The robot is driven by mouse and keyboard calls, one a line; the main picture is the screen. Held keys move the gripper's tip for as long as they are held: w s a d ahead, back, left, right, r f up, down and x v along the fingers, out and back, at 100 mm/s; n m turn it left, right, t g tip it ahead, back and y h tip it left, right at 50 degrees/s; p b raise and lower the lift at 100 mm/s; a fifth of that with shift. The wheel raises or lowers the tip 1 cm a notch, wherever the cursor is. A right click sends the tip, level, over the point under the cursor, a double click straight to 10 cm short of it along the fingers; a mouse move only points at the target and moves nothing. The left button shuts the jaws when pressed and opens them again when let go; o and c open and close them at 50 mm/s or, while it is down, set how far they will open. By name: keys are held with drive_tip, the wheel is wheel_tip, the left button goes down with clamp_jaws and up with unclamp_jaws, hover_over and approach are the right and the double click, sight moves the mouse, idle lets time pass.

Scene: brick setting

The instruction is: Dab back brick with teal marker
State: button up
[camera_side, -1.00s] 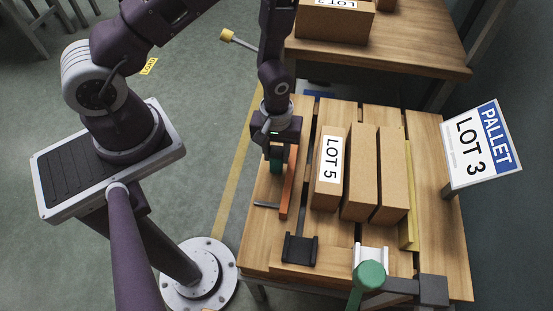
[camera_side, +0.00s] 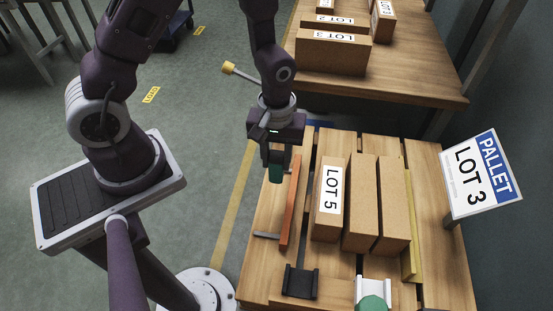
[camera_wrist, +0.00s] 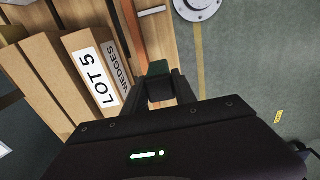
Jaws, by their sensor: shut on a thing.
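My gripper (camera_side: 276,163) is shut on the teal marker (camera_side: 276,174), which hangs below the fingers. It is at the left of the pallet, left of the bricks and above the surface. In the wrist view the dark teal marker (camera_wrist: 158,68) shows between the fingers, partly hidden by them. Three tall brown bricks stand side by side: the left one (camera_side: 327,225) has a LOT 5 label, then a plain middle one (camera_side: 361,205) and a plain right one (camera_side: 393,205). I cannot tell which is the back brick. The marker appears apart from all of them.
An orange bar (camera_side: 290,205) lies between my gripper and LOT 5. A black holder (camera_side: 300,282) and a white holder (camera_side: 373,288) with a green knob stand at the front. A PALLET LOT 3 sign (camera_side: 480,172) is at right. A rear table (camera_side: 420,85) holds boxes.

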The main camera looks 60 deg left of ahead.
drive_tip(key=shift+c, duration=0.8)
wheel_tip(320, 180, up, 14)
drive_tip(key=w+d+n, duration=0.1)
drive_tip(key=w+d, duration=0.3)
drive_tip(key=w, duration=0.4)
drive_tip(key=w+d+n, duration=0.1)
drive_tip(key=w+d, duration=0.2)
drive_tip(key=w, duration=0.5)
drive_tip(key=w+d+m, duration=0.2)
drive_tip(key=w+d, duration=0.2)
drive_tip(key=d, duration=0.9)
drive_tip(key=shift+w+d+f, duration=0.1)
drive_tip(key=shift+f, duration=5.75)
drive_tip(key=shift+f, duration=0.6)
drive_tip(key=shift+r, duration=0.1)
